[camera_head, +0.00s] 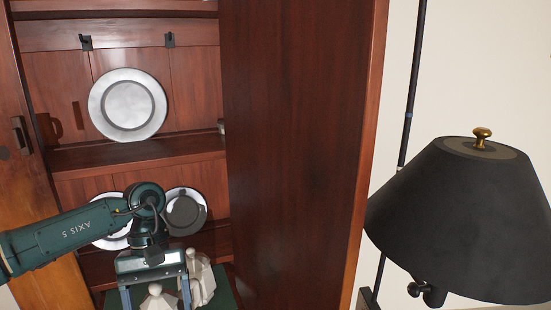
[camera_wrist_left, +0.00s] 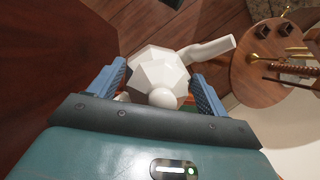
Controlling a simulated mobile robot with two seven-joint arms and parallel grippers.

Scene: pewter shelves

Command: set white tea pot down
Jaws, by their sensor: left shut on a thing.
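The white faceted tea pot (camera_wrist_left: 158,68) is between the two blue fingers of my left gripper (camera_wrist_left: 157,82) in the left wrist view. Its round lid knob is nearest the camera and its spout points to the upper right. My left gripper is shut on the pot. In the head view, the left gripper (camera_head: 156,295) is low in front of the cabinet, with part of the tea pot (camera_head: 157,302) between its fingers. The pot's base is hidden, so I cannot tell whether it touches a surface. My right gripper is not in view.
A white faceted piece (camera_head: 201,281) shows right beside the gripper, over a green surface (camera_head: 225,299). Pewter plates (camera_head: 127,105) stand on the cabinet shelves (camera_head: 140,155). The open cabinet door (camera_head: 295,150) blocks the right. A black lamp (camera_head: 460,220) stands beyond; a round wooden table (camera_wrist_left: 255,85) shows below.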

